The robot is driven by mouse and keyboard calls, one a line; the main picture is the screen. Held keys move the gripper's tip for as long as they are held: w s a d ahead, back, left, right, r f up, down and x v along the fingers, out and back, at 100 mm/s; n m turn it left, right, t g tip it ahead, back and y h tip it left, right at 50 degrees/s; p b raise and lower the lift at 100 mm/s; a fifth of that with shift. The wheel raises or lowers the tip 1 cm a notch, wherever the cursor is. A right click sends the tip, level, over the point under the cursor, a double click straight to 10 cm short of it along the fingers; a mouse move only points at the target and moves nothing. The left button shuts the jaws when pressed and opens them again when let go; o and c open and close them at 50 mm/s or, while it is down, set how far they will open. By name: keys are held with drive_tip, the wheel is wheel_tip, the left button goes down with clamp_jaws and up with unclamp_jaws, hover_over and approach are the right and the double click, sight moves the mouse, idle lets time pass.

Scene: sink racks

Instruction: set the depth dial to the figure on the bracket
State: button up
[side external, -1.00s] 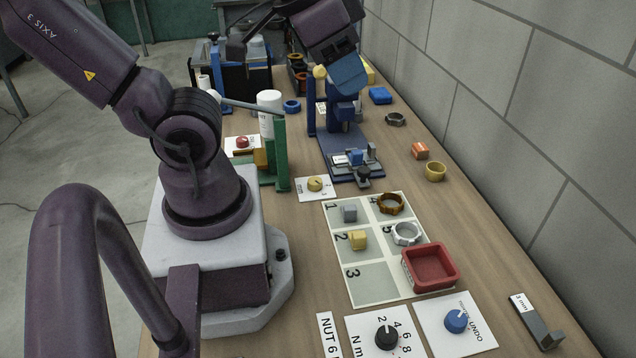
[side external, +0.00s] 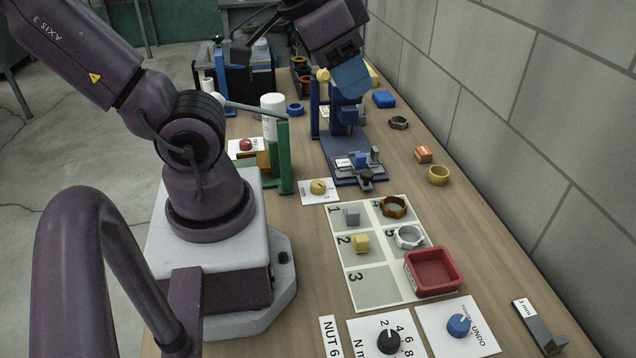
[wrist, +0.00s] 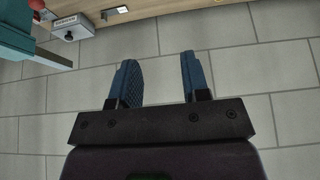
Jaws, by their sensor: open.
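A bracket (side external: 540,331) with a "3 mm" label (side external: 524,309) lies at the near right of the bench in the side view. A yellow dial (side external: 318,187) sits on a small white plate in front of the blue press-like stand (side external: 350,160); its markings are too small to read, and I cannot tell for certain that it is the depth dial. My gripper (side external: 350,82) hangs over the far part of the bench, by the top of the blue stand. In the wrist view my gripper (wrist: 157,64) is open, with nothing between its blue fingers.
A black "N m" dial (side external: 388,341) and a blue "UNDO" dial (side external: 458,325) are at the front. A numbered mat (side external: 375,287) holds nuts, blocks and a red tray (side external: 433,289). A green stand (side external: 283,160) is left of the blue one.

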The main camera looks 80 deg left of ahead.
drive_tip(key=o, duration=0.3)
drive_tip(key=shift+o, duration=0.2)
drive_tip(key=n+g, duration=0.6)
drive_tip(key=n, duration=0.2)
approach(318, 183)
drive_tip(key=f, duration=0.9)
drive_tip(key=shift+s+f, duration=0.2)
drive_tip(key=c, duration=0.9)
